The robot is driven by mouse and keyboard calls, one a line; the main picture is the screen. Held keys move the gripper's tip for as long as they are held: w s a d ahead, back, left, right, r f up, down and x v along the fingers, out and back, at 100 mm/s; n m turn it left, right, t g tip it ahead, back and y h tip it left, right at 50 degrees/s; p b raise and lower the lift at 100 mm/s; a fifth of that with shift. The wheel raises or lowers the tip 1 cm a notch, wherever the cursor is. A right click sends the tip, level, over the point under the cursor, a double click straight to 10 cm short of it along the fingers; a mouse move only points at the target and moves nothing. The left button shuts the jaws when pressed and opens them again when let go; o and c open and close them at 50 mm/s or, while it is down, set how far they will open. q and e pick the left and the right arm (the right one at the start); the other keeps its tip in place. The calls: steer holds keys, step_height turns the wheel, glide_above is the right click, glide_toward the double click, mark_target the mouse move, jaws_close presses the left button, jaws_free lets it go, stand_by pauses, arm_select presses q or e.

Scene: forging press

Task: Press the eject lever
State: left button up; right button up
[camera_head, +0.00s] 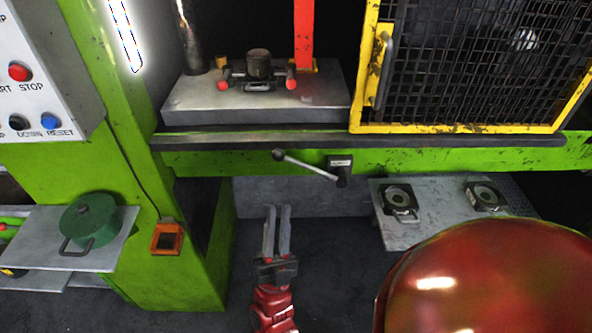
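The eject lever is a grey rod with a dark ball knob (278,154) at its left end. It slopes down to the right to a dark pivot block (340,170) on the front of the green press beam. My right gripper (277,208) points away from me, its two grey fingers close together with nothing seen between them. In the picture the fingertips are just below the knob and appear apart from it. My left gripper is not in view.
A yellow-framed mesh guard (470,128) covers the press's right side. A grey shelf (415,233) with two die blocks is below it. A control panel (40,80) is upper left.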

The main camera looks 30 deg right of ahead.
mark_target(294, 163)
steer(key=w+d+g, duration=0.1)
steer(key=g, duration=0.1)
steer(key=w+d+f+m+g+b, duration=0.1)
steer(key=w+d+g, duration=0.1)
steer(key=shift+w+d+f+y, duration=0.1)
steer(key=shift+w+f+y, duration=0.05)
steer(key=shift+y, duration=0.25)
jaws_close()
steer(key=w+d+f+g+y, duration=0.1)
steer(key=f, duration=0.1)
steer(key=w+d+f+g+y+b, duration=0.1)
steer(key=w+d+y, duration=0.1)
steer(key=shift+d+f+n, duration=0.15)
steer(key=shift+f+n, duration=0.15)
steer(key=shift+f, duration=0.05)
steer(key=w+d+p, duration=0.1)
steer(key=w+d, duration=0.1)
steer(key=w+d+r+p, duration=0.1)
steer(key=w, duration=0.2)
steer(key=w+d+r, duration=0.1)
steer(key=w+d, duration=0.1)
steer(key=shift+w+d+p, duration=0.25)
steer(key=shift+d+p, duration=0.1)
steer(key=shift+p, duration=0.05)
steer(key=shift+w+a+f, duration=0.1)
steer(key=shift+w+f, duration=0.05)
steer(key=shift+f, duration=0.35)
steer(key=shift+w+a+f+n+y, duration=0.1)
steer(key=shift+a+f+n+y, duration=0.2)
steer(key=shift+f+n, duration=0.25)
